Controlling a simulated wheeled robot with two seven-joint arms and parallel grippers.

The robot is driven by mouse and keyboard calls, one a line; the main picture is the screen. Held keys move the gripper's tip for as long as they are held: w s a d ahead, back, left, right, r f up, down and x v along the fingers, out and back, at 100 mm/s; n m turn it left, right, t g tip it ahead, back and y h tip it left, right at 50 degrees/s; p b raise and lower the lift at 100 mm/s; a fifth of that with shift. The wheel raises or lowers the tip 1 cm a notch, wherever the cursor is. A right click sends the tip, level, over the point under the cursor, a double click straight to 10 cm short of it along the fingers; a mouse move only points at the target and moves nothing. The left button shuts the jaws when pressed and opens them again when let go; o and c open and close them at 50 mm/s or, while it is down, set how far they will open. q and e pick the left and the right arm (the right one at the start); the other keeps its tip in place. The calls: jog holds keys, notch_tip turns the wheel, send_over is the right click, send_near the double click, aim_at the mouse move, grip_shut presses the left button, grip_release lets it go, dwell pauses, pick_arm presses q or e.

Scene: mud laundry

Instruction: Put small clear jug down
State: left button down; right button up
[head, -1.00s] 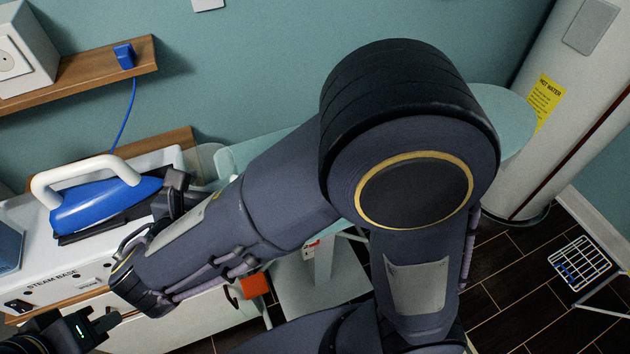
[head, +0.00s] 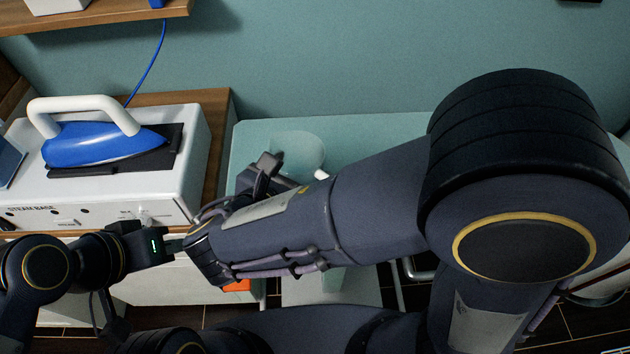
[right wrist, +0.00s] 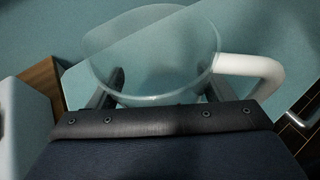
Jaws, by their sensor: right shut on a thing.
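The small clear jug (head: 300,150) is see-through with a white handle (right wrist: 250,70). My right gripper (head: 272,172) is shut on it; in the right wrist view the dark fingers show on both sides of the jug (right wrist: 165,72). The jug is over the pale teal ironing board (head: 375,128); I cannot tell whether its base touches the board. My right forearm hides part of the jug and board in the head view. My left gripper (head: 172,246) is low at the left, away from the jug; its fingers are partly hidden.
A blue iron (head: 100,146) with a white handle rests on the white steam base (head: 185,165), left of the board. A wooden shelf (head: 110,18) with a hanging blue cord (head: 152,62) is on the wall above. Bare board surface lies right of the jug.

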jog(key=f+b, duration=0.1)
jog(key=f, duration=0.1)
jog(key=f+b, duration=0.1)
jog(key=b, duration=0.1)
jog(key=shift+w+d+f, duration=0.2)
jog(key=shift+d+f, duration=0.2)
jog(key=shift+a+b, duration=0.15)
jog(key=shift+b, duration=0.15)
jog(key=shift+r, duration=0.1)
jog(key=shift+f, duration=0.2)
jog(key=o, duration=1.7)
jog(key=shift+s, duration=0.1)
jog(key=shift+c, duration=0.2)
jog(key=shift+r, duration=0.1)
